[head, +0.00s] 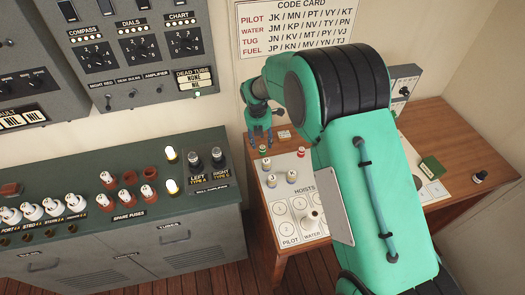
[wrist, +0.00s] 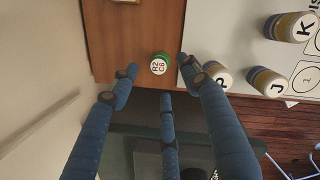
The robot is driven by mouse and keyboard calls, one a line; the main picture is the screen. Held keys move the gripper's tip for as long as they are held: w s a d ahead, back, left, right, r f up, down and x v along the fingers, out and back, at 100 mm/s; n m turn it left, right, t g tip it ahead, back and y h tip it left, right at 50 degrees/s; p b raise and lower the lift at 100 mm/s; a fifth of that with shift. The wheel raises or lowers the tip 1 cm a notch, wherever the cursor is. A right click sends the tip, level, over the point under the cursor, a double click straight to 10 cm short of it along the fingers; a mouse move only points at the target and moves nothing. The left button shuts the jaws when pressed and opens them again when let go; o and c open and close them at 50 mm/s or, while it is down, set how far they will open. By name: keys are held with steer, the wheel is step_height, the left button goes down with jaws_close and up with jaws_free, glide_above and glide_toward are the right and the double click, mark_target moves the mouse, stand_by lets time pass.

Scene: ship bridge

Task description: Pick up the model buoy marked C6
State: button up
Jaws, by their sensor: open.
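The model buoy marked C6 (wrist: 157,66) is a small green piece with a white top lettered "R2" and "C6". It stands on the brown wooden desk, just off the white board. In the head view a small green piece (head: 262,149) shows at the desk's left part, below my gripper (head: 260,134). In the wrist view my gripper (wrist: 158,72) has its blue fingers spread, with the buoy between the two outer fingertips and past the middle one. Nothing is held. The gap between fingertips and buoy is hard to judge.
The white hoist board (head: 284,222) carries several lettered pieces, among them J (wrist: 268,81), K (wrist: 291,27) and P (wrist: 214,74), close to one finger. A green box (head: 432,167) sits at the desk's right. A fuse cabinet (head: 120,235) stands left of the desk.

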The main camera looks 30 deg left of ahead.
mark_target(262, 147)
steer(key=shift+f, duration=0.1)
steer(key=shift+w+a+f+b, duration=0.1)
steer(key=shift+w+f+b, duration=0.15)
steer(key=shift+f, duration=1)
steer(key=shift+w+f+b, duration=0.2)
steer(key=shift+f, duration=1.05)
steer(key=c, duration=0.9)
